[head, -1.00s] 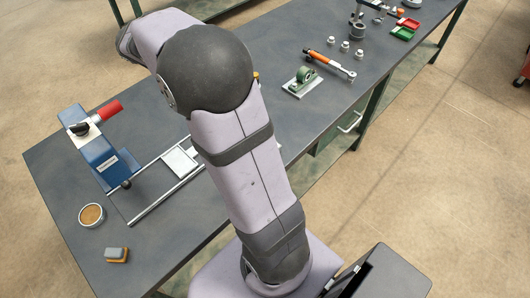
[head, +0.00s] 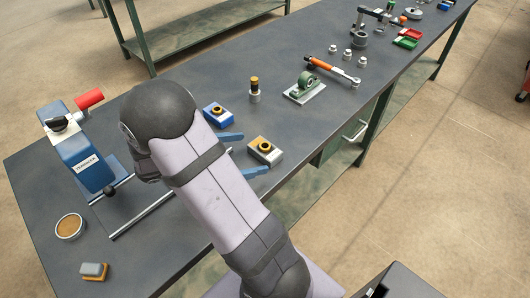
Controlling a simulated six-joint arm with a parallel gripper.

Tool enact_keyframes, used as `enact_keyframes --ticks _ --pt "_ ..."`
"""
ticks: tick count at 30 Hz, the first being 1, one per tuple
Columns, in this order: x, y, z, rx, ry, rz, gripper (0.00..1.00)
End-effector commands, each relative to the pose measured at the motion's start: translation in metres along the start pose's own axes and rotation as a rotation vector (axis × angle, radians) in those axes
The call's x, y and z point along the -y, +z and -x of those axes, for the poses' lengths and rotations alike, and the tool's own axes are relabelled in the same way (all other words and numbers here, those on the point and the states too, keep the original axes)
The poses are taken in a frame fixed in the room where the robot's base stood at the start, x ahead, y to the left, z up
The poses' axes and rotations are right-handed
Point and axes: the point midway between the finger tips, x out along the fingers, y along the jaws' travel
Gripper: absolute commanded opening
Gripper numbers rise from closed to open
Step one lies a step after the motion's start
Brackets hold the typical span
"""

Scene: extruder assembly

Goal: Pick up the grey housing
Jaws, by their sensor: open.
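My gripper (head: 255,152) shows only as two blue fingers reaching out from behind my arm. They are open and apart, one on the far side and one on the near side of the housing. The rest of the gripper is hidden behind my arm. I cannot tell the fingers' height or whether they touch the housing.
A blue housing (head: 217,115) stands just behind, and a black cylinder with an orange top (head: 254,90) stands farther back. A blue press with a red handle (head: 89,98) and a round dish (head: 69,227) are left. A green bracket (head: 305,87) stands right.

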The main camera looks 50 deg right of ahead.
Motion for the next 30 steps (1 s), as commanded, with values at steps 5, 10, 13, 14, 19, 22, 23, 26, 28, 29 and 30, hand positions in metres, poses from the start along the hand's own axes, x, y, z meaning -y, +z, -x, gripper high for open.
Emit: enact_keyframes --ticks 5,10,13,14,19,22,23,26,28,29,30 --pt "0.001 0.001 -0.015 0.0 -0.003 -0.001 1.0" --pt "0.0 0.001 -0.017 -0.001 -0.001 -0.003 1.0" --pt "0.0 0.003 -0.024 -0.002 -0.004 -0.003 1.0" --pt "0.0 0.004 -0.027 -0.002 -0.004 -0.003 1.0" --pt "-0.001 0.008 -0.048 -0.002 -0.007 -0.003 1.0" --pt "-0.001 0.007 -0.06 -0.001 -0.006 -0.002 1.0" --pt "-0.001 0.006 -0.062 -0.001 -0.004 -0.003 1.0" --pt "-0.001 0.006 -0.067 -0.002 -0.003 -0.004 1.0" --pt "-0.002 0.006 -0.069 -0.002 -0.002 -0.004 1.0" --pt "-0.002 0.006 -0.069 -0.002 -0.002 -0.004 1.0" --pt "-0.002 0.006 -0.069 -0.002 -0.001 -0.004 1.0"
